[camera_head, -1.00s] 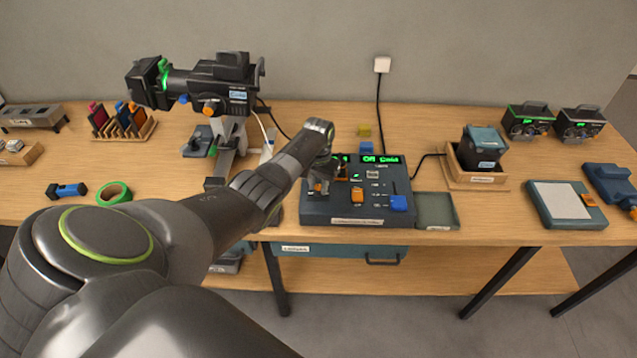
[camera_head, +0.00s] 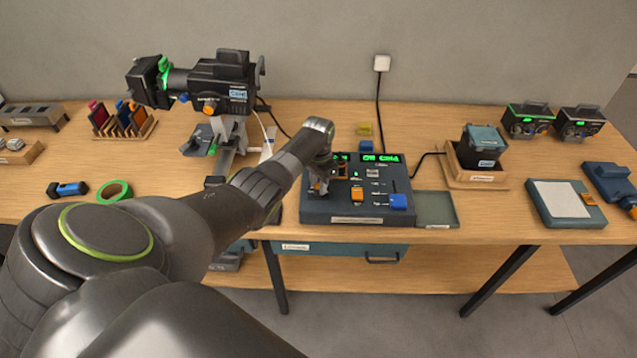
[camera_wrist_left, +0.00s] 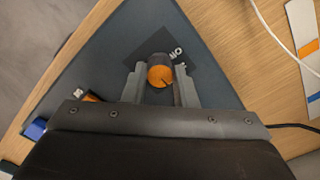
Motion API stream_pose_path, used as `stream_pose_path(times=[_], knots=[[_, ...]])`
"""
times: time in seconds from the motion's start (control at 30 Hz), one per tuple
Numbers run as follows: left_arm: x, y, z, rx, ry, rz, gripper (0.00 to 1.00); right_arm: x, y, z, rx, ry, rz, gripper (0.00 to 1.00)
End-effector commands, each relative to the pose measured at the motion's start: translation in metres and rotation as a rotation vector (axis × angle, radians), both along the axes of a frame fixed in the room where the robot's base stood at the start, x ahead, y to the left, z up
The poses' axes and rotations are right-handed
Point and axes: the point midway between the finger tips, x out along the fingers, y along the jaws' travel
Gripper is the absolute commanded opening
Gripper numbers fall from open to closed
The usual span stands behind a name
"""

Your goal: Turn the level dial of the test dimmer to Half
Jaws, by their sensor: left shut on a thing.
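The test dimmer (camera_head: 345,215) is a dark blue-grey desk unit on the bench, with green lit displays, an orange knob and a blue slider cap on its top. My left gripper (camera_head: 318,187) is over the left part of its panel. In the left wrist view, the level dial (camera_wrist_left: 160,74) is an orange-topped round knob with a dark pointer line. The fingers of my left gripper (camera_wrist_left: 160,86) stand on either side of the dial and are shut on it. Part of a printed label shows beside the dial; the rest is hidden. My right gripper is not in view.
A grey-green tray (camera_head: 437,222) adjoins the dimmer's right side. A stage light (camera_head: 225,80) stands at the back left. A boxed dark device (camera_head: 482,147) sits to the right.

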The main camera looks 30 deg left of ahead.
Motion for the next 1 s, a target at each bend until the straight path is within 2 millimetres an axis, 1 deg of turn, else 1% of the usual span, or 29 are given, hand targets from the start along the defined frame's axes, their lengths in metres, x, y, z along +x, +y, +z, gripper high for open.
stream_pose_path(times=[0.13,0.17,0.3,0.57,0.67,0.77,0.87,1.0], knots=[[0.002,0.0,0.002,0.002,-0.007,0.0,0.03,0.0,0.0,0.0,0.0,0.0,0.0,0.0],[0.002,0.0,0.002,0.002,-0.007,0.0,0.29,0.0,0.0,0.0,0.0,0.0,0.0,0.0],[0.001,0.0,0.001,0.001,-0.004,0.001,0.47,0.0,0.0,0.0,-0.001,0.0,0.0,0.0],[0.001,0.0,0.001,0.001,-0.002,0.001,0.47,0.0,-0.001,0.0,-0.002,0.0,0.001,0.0],[0.001,0.0,0.004,0.0,-0.003,0.001,0.47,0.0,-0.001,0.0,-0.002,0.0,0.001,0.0],[0.001,0.001,0.011,0.001,-0.004,0.001,0.47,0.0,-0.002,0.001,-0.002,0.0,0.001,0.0],[0.001,0.0,0.024,0.001,-0.005,0.0,0.47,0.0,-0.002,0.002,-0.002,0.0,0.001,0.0],[0.002,0.001,0.047,0.001,-0.008,0.0,0.47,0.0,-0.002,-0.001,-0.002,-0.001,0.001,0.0]])
